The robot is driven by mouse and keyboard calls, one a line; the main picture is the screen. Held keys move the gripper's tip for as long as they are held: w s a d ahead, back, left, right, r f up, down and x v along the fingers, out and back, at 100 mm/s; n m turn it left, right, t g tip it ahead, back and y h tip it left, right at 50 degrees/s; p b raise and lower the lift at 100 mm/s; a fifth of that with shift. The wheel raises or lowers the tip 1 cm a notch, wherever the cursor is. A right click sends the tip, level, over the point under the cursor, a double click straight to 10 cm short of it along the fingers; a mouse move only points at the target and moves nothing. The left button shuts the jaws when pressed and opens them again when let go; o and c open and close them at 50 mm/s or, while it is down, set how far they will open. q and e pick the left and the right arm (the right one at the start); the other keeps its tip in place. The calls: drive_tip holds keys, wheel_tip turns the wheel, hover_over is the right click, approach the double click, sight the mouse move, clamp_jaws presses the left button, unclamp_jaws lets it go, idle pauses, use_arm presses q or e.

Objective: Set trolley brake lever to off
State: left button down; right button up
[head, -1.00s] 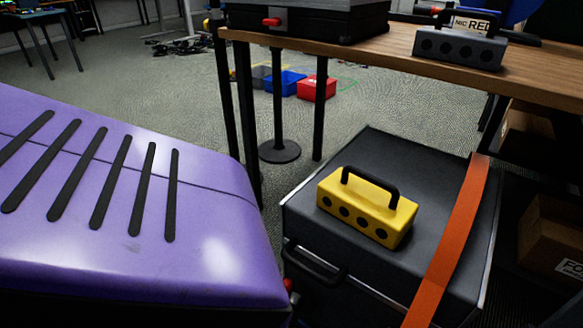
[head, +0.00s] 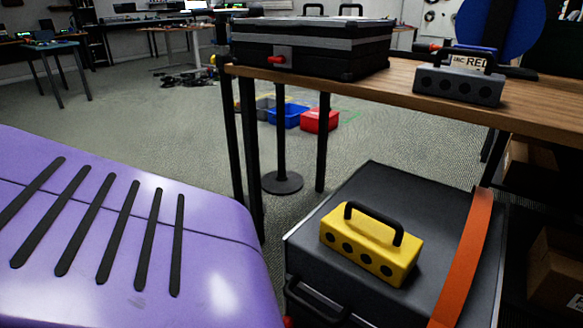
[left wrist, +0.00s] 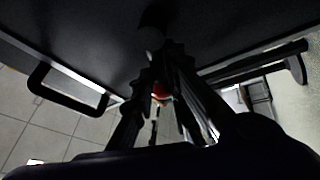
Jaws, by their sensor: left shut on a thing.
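The trolley looks like a dark grey box (head: 350,205) with metal edges and a black side handle (head: 318,300), low at the right in the head view. A small red tip (head: 287,322), which looks like the brake lever's end, shows at the bottom edge beside the trolley, mostly cut off. In the left wrist view my left gripper (left wrist: 163,88) is under a dark box face, its fingers closed about a red knob (left wrist: 161,91). The fingers hide most of the lever, so its setting cannot be read. My right gripper is in neither view.
A yellow block with a black handle (head: 372,250) sits on the trolley, beside an orange strap (head: 466,260). A wooden table (head: 420,90) behind bears a black case (head: 310,48) and a grey block (head: 458,85). Blue (head: 288,115) and red (head: 320,121) bins stand on the floor.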

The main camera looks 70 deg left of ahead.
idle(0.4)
use_arm(q)
drive_tip(key=c, duration=1.7)
unclamp_jaws()
drive_tip(key=shift+r, duration=0.1)
wheel_tip(320, 180, up, 10)
drive_tip(key=shift+f, duration=0.1)
